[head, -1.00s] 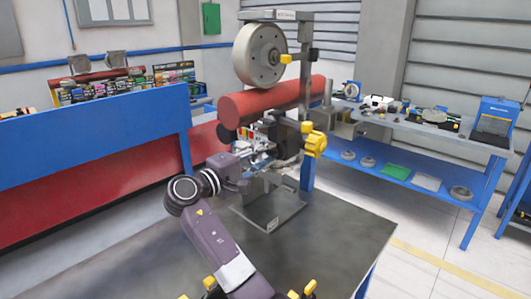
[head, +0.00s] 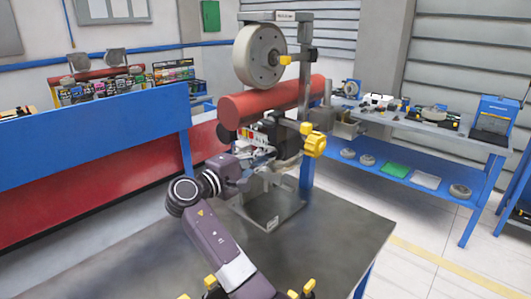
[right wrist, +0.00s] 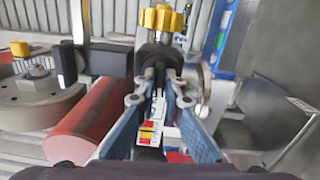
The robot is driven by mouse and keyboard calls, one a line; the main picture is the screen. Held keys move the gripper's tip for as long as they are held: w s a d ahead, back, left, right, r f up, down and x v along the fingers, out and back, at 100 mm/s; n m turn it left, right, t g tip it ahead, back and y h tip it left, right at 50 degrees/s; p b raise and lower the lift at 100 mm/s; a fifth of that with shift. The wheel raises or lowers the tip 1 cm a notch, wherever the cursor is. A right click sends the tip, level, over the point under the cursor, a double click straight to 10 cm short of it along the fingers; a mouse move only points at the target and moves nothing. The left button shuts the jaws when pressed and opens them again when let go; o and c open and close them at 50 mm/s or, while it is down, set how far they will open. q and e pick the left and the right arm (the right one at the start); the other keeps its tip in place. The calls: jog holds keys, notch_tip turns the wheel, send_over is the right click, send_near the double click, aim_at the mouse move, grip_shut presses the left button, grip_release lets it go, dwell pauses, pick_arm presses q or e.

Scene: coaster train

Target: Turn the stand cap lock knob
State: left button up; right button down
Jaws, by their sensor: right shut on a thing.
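The stand (head: 304,80) rises from a flat grey base (head: 270,207) on the dark table. A large lobed yellow knob (head: 313,143) is on its right side, with a smaller yellow knob (head: 306,127) just above it. Another small yellow knob (head: 286,59) is beside the grey wheel at the top. My right gripper (head: 268,152) reaches the stand from the left, below the red roller. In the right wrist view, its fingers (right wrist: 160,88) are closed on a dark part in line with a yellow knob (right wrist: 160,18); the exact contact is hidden. My left gripper is not in view.
The red roller (head: 262,102) and grey wheel (head: 259,57) are close above my right gripper. A blue panel (head: 95,130) stands at the left. A blue workbench (head: 425,130) with tools is at the back right. The table front (head: 330,240) has clear space.

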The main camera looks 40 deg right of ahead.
jog(key=n+p, duration=1.1)
jog(key=n, duration=0.6)
jog(key=shift+f, duration=0.1)
dwell(0.4)
jog(key=c, duration=2)
grip_release()
jog(key=shift+c, duration=0.2)
jog(key=s+a, duration=0.1)
jog(key=a, duration=1.1)
